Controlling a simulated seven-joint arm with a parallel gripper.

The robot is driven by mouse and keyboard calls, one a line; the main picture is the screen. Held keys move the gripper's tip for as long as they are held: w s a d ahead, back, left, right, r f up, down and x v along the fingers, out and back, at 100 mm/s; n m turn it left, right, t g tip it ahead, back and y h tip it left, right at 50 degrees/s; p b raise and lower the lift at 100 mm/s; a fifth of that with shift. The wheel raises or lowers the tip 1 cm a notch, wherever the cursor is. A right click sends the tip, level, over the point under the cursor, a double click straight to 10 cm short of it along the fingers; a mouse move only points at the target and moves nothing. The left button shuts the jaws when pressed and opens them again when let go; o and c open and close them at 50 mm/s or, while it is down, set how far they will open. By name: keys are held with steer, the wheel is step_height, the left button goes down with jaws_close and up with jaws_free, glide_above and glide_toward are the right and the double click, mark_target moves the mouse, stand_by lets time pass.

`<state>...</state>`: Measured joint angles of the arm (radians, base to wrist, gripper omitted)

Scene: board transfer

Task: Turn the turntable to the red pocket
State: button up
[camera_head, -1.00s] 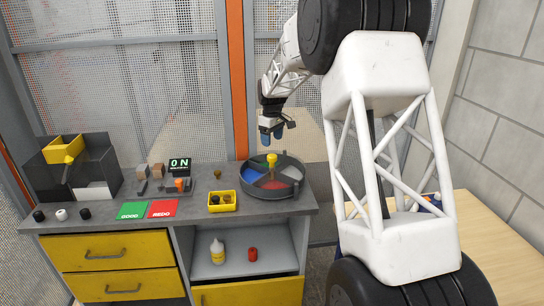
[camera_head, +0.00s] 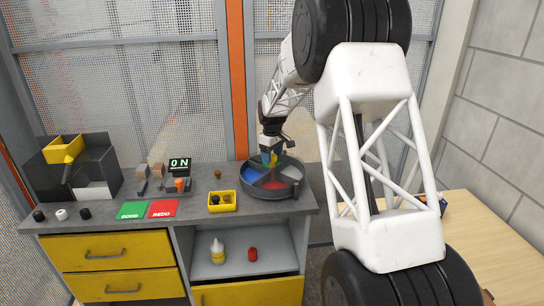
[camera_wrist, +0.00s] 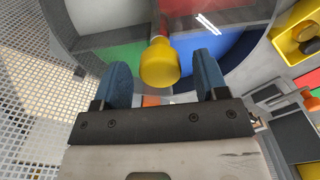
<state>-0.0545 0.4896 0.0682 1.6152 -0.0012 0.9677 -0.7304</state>
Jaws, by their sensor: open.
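The turntable (camera_head: 270,192) is a round grey tray with coloured pockets at the right end of the workbench. Its red pocket (camera_head: 274,184) faces the front in the head view; a blue pocket (camera_head: 255,174) lies at the left. In the wrist view the red pocket (camera_wrist: 205,18) is at the far side. A yellow knob (camera_wrist: 159,64) stands at the turntable's centre. My gripper (camera_wrist: 162,78) is open, its two blue fingers on either side of the knob. I see gaps between the knob and the fingers. In the head view my gripper (camera_head: 270,158) is over the turntable's centre.
A yellow tray (camera_head: 222,208) with dark round parts is left of the turntable. Green (camera_head: 132,210) and red (camera_head: 162,208) pads lie near the front edge. Mesh fencing (camera_head: 110,90) rises behind the bench.

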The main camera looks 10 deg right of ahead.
steer(key=shift+f, duration=0.15)
jaws_close()
stand_by(0.4)
